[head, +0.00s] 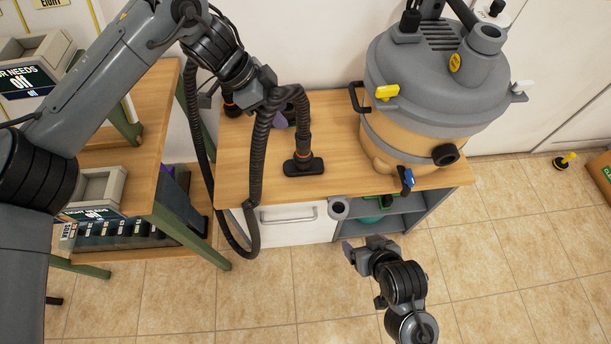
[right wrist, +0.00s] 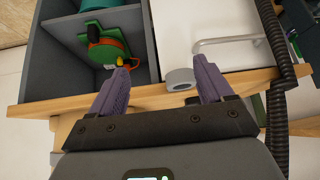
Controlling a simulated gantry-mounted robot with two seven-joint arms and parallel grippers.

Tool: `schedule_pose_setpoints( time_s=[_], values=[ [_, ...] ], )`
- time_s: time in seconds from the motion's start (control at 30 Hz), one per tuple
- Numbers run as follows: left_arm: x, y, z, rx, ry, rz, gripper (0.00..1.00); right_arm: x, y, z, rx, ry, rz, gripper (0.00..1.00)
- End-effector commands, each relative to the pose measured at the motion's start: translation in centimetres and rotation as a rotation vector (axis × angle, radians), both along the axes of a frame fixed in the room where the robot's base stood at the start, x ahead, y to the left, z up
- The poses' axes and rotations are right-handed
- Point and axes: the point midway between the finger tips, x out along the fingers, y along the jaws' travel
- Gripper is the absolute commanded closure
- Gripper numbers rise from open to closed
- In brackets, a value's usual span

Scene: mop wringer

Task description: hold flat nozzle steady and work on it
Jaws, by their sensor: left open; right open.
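The flat nozzle (head: 303,167) is a wide black foot with an orange ring. It stands on the wooden tabletop (head: 340,130) at the end of a black ribbed hose (head: 262,150). My left gripper (head: 279,119) is open above the table, behind and left of the nozzle; the hose partly hides it. My right gripper (head: 360,246) is open and empty, low in front of the cabinet; its two purple fingers also show in the right wrist view (right wrist: 160,88). The nozzle is not visible in the right wrist view.
A large grey-lidded vacuum drum (head: 435,85) stands on the table's right. A grey roll (head: 338,208) sits at the table's front edge, also visible in the right wrist view (right wrist: 180,79). The hose loops down past the table's left front. Floor in front is clear.

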Motion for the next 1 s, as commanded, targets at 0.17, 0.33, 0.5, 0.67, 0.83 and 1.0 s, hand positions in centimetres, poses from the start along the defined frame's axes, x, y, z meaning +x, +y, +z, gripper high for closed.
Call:
schedule_pose_setpoints(
  time_s=[0.17,0.33,0.5,0.67,0.83,1.0],
  values=[
    [0.0,0.0,0.0,0.000,0.000,0.000,0.57,7.2,6.0,2.5,0.058,-0.235,0.023,0.20],
    [0.0,0.0,0.0,0.000,0.000,0.000,0.57,11.6,10.8,4.3,0.090,-0.427,-0.027,0.20],
    [0.0,0.0,0.0,0.000,0.001,0.000,0.57,13.4,12.9,5.2,0.086,-0.555,-0.089,0.20],
    [0.0,0.0,0.0,0.000,0.001,0.000,0.57,14.2,13.7,5.7,0.071,-0.625,-0.119,0.20],
    [0.0,0.0,0.0,0.000,0.001,0.000,0.57,15.4,13.9,5.6,0.065,-0.648,-0.130,0.20],
    [0.0,0.0,-0.1,0.000,0.001,0.000,0.57,17.6,14.1,4.9,0.063,-0.648,-0.129,0.20]
  ],
)
